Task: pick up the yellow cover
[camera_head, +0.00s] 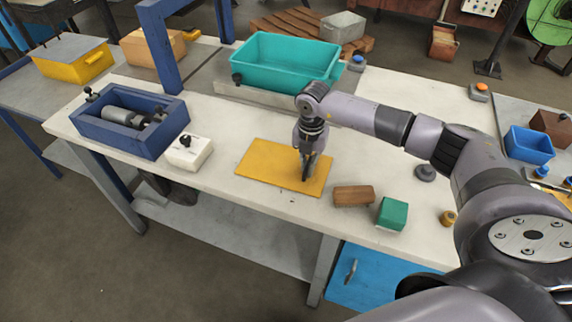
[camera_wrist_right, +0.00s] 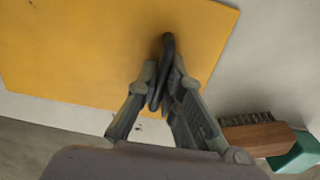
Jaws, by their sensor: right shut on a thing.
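The yellow cover (camera_head: 265,166) is a flat rectangular plate at the middle of the white workbench, near its front edge. It appears to lie flat on the bench. In the right wrist view the yellow cover (camera_wrist_right: 80,50) fills the upper left, with a dark handle (camera_wrist_right: 168,48) standing on it. My right gripper (camera_head: 306,172) points down over the right part of the cover. In the wrist view the right gripper's fingers (camera_wrist_right: 165,98) are closed on the dark handle. My left gripper is not in view.
A wooden brush (camera_head: 353,196) and a green block (camera_head: 392,213) lie right of the cover. A white block with a knob (camera_head: 188,152) and a blue box (camera_head: 105,132) stand left. A teal bin (camera_head: 285,62) stands behind. Bare bench lies between the cover and bin.

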